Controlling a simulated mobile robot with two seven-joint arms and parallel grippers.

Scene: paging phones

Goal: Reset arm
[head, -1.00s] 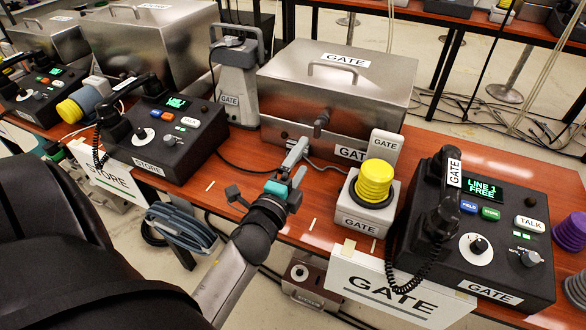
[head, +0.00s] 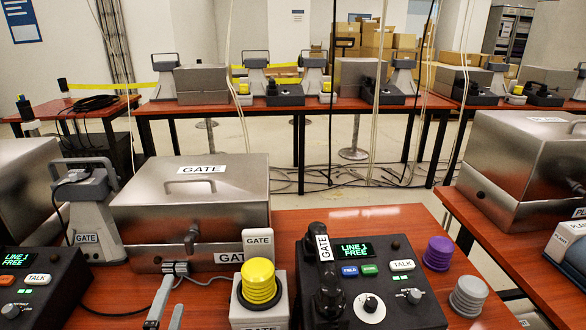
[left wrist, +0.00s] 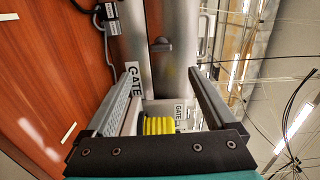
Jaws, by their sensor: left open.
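My left gripper (head: 170,291) shows at the lower left of the head view, its two fingers apart and nothing between them. It is over the red-brown table (head: 120,300), in front of the metal GATE box (head: 190,195). In the left wrist view the open fingers (left wrist: 163,75) frame the metal box front, a GATE label and a yellow ribbed part (left wrist: 159,125). The black GATE phone console (head: 395,285), with its handset (head: 327,270) in place and a lit LINE 1 FREE display, stands to the right. My right gripper is not in view.
A yellow ribbed button (head: 258,281) on a light base stands between the gripper and console. A purple knob (head: 438,253) and grey knob (head: 467,297) are right of it. Another console (head: 38,290) is at left. More tables with boxes (head: 205,84) stand across the floor.

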